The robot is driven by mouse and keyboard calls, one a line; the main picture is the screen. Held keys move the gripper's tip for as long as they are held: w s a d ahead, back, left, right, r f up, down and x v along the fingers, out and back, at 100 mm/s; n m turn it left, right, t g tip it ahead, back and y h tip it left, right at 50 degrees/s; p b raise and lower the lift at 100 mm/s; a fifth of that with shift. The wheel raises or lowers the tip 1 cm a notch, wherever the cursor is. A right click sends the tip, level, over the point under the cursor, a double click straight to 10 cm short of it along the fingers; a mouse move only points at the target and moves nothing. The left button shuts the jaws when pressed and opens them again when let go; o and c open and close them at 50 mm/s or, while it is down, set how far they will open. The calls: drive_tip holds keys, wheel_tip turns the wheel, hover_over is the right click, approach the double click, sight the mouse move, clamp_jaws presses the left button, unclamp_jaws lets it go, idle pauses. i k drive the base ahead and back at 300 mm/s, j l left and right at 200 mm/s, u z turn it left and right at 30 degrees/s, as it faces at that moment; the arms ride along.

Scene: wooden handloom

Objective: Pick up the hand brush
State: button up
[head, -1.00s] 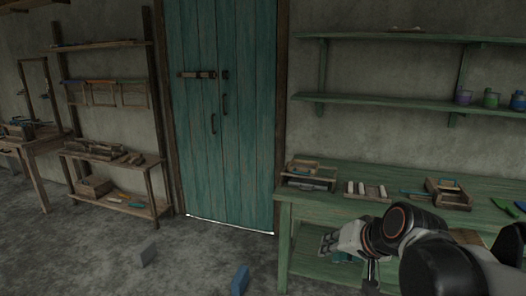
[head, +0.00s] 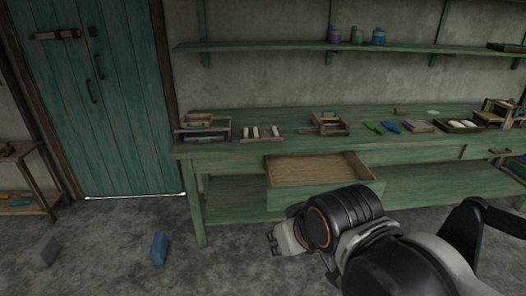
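I cannot pick out a hand brush with certainty in the head view; the items on the green workbench (head: 245,151) are small at this distance. My gripper (head: 273,243) is at the lower middle, in front of the bench and below its top, apart from the items there. Its fingers are small and dark, so I cannot tell whether they are open or shut. A green item (head: 373,127) and a blue item (head: 391,127) lie side by side on the bench top.
An empty wooden drawer (head: 318,170) stands pulled out from the bench. Wooden trays (head: 330,123) stand on the bench. Jars (head: 357,36) stand on the shelf (head: 270,48). A blue block (head: 159,247) and a grey block (head: 48,251) lie on the floor before the teal door (head: 90,100).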

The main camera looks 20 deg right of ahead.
sight(400, 111)
drive_tip(key=z, duration=1.6)
drive_tip(key=i+u, duration=0.1)
drive_tip(key=u, duration=0.4)
drive_tip(key=i+l+u, duration=0.3)
drive_tip(key=l, duration=0.3)
drive_tip(key=i+l+u, duration=0.3)
drive_tip(key=l, duration=0.35)
drive_tip(key=i+l+u, duration=0.15)
drive_tip(key=i+l, duration=0.2)
drive_tip(key=l, duration=0.2)
drive_tip(key=i+l, duration=0.15)
drive_tip(key=l, duration=0.25)
drive_tip(key=i+l, duration=0.2)
drive_tip(key=l, duration=0.25)
drive_tip(key=i+l+u, duration=0.1)
drive_tip(key=l, duration=0.3)
drive_tip(key=i+l, duration=0.25)
drive_tip(key=l, duration=0.15)
drive_tip(key=i+l, duration=0.15)
drive_tip(key=l, duration=0.3)
drive_tip(key=i+l, duration=0.2)
drive_tip(key=l, duration=0.2)
drive_tip(key=i+l+u, duration=0.1)
drive_tip(key=l, duration=0.35)
drive_tip(key=i+l, duration=0.3)
drive_tip(key=i, duration=0.15)
